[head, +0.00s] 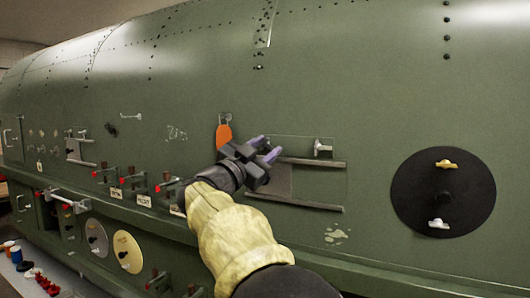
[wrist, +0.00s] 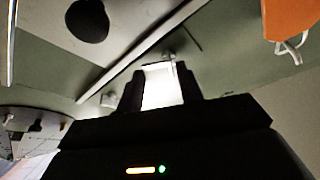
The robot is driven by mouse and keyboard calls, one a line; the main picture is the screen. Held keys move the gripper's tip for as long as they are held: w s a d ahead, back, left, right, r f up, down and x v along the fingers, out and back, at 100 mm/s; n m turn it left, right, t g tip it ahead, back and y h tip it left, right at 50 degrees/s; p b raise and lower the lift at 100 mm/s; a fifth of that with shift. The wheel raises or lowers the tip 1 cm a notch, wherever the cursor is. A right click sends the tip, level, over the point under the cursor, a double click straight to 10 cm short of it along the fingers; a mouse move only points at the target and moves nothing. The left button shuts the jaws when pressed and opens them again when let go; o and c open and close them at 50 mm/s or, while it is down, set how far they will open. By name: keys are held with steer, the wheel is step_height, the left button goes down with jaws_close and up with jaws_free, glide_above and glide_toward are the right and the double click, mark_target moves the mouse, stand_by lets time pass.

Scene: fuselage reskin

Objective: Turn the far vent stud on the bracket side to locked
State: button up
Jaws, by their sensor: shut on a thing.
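My gripper (head: 263,149) reaches up to the green fuselage side, at the left end of a rectangular vent area with two pale rails. Its purple-tipped fingers are close to the skin. In the wrist view the two dark fingers (wrist: 159,88) stand with a bright pale patch between them. A small pale stud (wrist: 170,58) shows at the fingertips; my gripper is shut on it, though the contact is partly hidden. Its turn position is unclear. Another pale winged stud (head: 322,147) sits at the vent's upper right, apart from my gripper.
An orange tag (head: 224,136) hangs just left of my gripper; it also shows in the wrist view (wrist: 291,18). The upper rail (head: 312,162) and lower rail (head: 300,203) run rightward. A black disc (head: 418,192) with yellow and white studs is at right. Red-tipped latches line the ledge lower left.

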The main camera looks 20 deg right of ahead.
steer(key=shift+f+m+g, duration=0.1)
steer(key=shift+m+g, duration=0.5)
steer(key=shift+m, duration=0.5)
steer(key=o, duration=1)
